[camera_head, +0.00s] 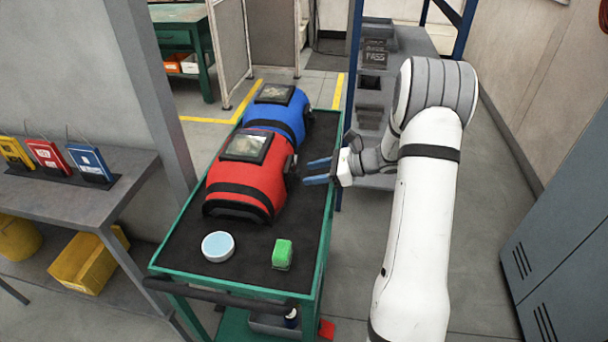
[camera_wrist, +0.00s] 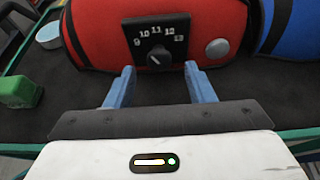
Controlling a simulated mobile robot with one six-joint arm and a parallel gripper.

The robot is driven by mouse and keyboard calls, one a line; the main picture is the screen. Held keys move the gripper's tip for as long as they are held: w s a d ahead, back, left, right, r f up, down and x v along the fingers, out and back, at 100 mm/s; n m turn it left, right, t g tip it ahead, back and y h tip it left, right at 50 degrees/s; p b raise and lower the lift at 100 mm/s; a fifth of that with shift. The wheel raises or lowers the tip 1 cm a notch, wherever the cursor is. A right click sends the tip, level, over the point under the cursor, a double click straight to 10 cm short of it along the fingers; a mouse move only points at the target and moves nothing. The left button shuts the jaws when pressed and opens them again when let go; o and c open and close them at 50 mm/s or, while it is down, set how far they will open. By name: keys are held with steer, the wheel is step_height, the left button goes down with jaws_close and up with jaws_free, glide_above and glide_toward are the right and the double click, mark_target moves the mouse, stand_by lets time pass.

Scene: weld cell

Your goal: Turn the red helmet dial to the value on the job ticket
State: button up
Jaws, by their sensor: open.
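The red helmet (camera_head: 243,177) lies on the cart, its dark visor window facing up. In the wrist view the red helmet (camera_wrist: 90,35) carries a black dial plate (camera_wrist: 158,40) marked 9 to 13. Its dark knob (camera_wrist: 160,57) has a short white mark; I cannot tell which number it indicates. My gripper (camera_head: 316,171) is to the right of the helmet, blue fingers pointing at it. In the wrist view my gripper (camera_wrist: 159,74) is open and empty, with its fingertips apart on either side below the knob. A red ticket (camera_head: 47,157) stands on the left bench; its writing is unreadable.
A blue helmet (camera_head: 279,115) lies behind the red one on the green cart (camera_head: 326,215). A round tin (camera_head: 218,246) and a green block (camera_head: 282,254) sit near the cart's front. Yellow (camera_head: 15,154) and blue (camera_head: 90,162) tickets flank the red ticket.

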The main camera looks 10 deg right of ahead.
mark_target(296, 175)
steer(key=shift+x, duration=1.6)
steer(key=shift+c, duration=0.3)
steer(key=c, duration=0.9)
